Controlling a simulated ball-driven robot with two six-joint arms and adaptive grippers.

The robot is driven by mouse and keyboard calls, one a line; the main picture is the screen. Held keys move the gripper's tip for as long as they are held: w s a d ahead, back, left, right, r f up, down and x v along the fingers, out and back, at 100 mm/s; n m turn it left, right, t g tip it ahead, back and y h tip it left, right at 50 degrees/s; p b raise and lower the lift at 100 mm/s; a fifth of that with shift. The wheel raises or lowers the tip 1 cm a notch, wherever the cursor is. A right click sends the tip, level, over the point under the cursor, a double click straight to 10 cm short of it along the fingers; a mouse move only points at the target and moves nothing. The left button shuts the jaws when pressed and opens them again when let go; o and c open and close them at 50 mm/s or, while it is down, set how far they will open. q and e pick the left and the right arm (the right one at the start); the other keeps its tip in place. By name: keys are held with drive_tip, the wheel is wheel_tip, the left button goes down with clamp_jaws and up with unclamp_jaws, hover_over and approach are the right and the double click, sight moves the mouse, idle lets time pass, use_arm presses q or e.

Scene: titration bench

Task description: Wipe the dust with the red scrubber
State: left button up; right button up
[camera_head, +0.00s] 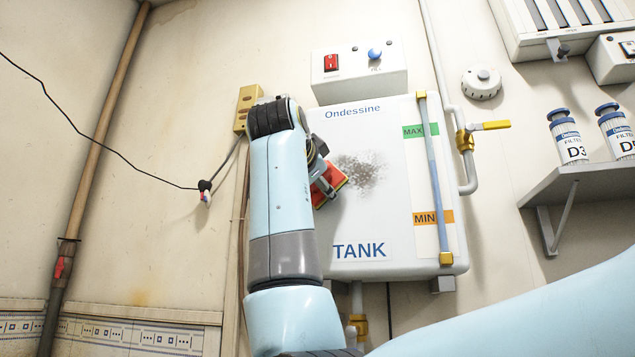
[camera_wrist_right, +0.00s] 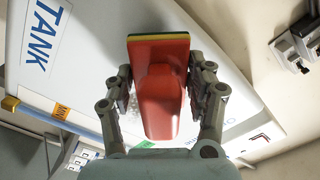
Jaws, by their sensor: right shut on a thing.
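The red scrubber (camera_head: 333,179) is at the front of the white tank (camera_head: 375,222), at the left edge of a grey-brown dust patch (camera_head: 368,172). My right gripper (camera_head: 322,182) is shut on it, partly hidden behind my arm in the head view. In the right wrist view the scrubber (camera_wrist_right: 162,100) sits between both fingers, its red handle toward me and its green and yellow layers at the far end. I cannot tell whether its pad touches the tank. Most of the dust is hidden there. My left gripper is not in view.
A control box (camera_head: 360,72) with a red switch is above the tank. A gauge tube (camera_head: 433,175) and a yellow-handled valve (camera_head: 488,126) are at its right. Filter bottles (camera_head: 567,137) stand on a shelf (camera_head: 575,178). A cable (camera_head: 120,165) hangs at left.

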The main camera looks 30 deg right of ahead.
sight(337, 182)
drive_tip(key=shift+p+x, duration=0.35)
drive_tip(key=shift+x, duration=0.55)
drive_tip(key=shift+s, duration=0.1)
drive_tip(key=shift+s+d+b, duration=0.35)
drive_tip(key=shift+s+d, duration=0.75)
drive_tip(key=shift+s, duration=0.3)
